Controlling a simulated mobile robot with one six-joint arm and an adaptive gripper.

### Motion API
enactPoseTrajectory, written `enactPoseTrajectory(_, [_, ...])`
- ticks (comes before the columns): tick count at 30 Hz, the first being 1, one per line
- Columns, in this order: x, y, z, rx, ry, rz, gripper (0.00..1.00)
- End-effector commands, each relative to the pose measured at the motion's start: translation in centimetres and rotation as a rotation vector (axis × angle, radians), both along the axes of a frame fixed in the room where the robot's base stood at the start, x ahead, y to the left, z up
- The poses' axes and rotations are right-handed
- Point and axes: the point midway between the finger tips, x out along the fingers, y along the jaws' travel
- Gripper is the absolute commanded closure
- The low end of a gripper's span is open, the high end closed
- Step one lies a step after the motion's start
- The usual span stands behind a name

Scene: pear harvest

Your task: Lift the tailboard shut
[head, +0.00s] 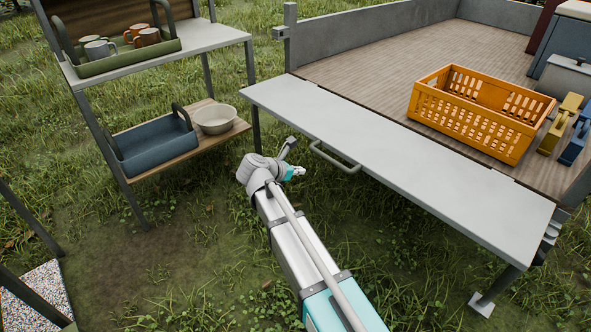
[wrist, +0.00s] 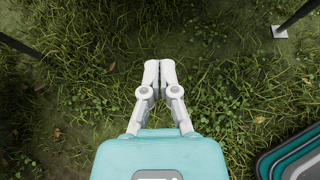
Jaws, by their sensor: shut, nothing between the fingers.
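The tailboard (head: 385,153) is a pale grey panel at the near edge of the truck bed in the head view. It is down, lying about level with the bed floor, with a grey bar handle (head: 335,158) along its near edge. My gripper (head: 299,171) is just left of the handle in the picture, near the tailboard's near edge and apart from the handle. In the wrist view my gripper (wrist: 160,64) points down at grass, its two fingers together with nothing between them. Neither the tailboard nor the handle is recognisable in the wrist view.
An orange crate (head: 477,118) and yellow and blue tools stand on the wooden bed (head: 370,65). A two-level shelf at the left holds a green tray (head: 122,63) with mugs, a blue tray (head: 155,148) and a bowl (head: 215,119). Grass below is open; a leg stands at right.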

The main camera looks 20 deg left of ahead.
Motion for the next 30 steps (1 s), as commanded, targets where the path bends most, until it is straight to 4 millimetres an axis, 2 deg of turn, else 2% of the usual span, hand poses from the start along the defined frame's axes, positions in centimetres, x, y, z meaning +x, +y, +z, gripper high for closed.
enactPoseTrajectory(9, [3.6, -1.4, -2.6, 0.0, 0.0, 0.0, 1.0])
enactPoseTrajectory(20, [6.6, -2.6, -4.4, -0.001, -0.001, 0.001, 1.0])
enactPoseTrajectory(30, [6.8, -2.8, -2.0, 0.0, 0.0, 0.001, 1.0])
